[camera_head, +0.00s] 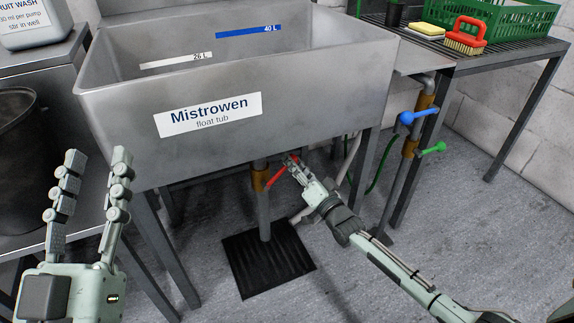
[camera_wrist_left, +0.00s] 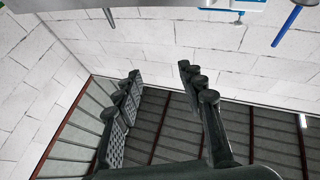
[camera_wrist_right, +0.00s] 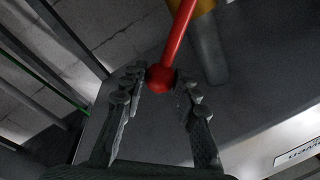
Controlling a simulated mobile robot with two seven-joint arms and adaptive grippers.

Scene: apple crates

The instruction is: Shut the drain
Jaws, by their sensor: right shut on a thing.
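The drain valve is a brass body (camera_head: 260,177) on the grey vertical pipe under the tub (camera_head: 330,70). Its red lever (camera_head: 275,178) slants out to the right, across the pipe rather than along it. The lever also shows in the right wrist view (camera_wrist_right: 180,32), ending in a red ball knob. My right gripper (camera_head: 291,162) is shut on the knob, with a finger on each side of it. My left gripper (camera_head: 96,156) is open and empty, apart from the valve, at the lower left. It also shows open in the left wrist view (camera_wrist_left: 158,73).
A blue lever (camera_head: 418,116) and a green lever (camera_head: 432,148) sit on the pipe at the right. A black floor grate (camera_head: 268,262) lies below the drain pipe. Tub legs stand around the valve. The rack at right holds a red brush (camera_head: 466,35) and green crate (camera_head: 508,18).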

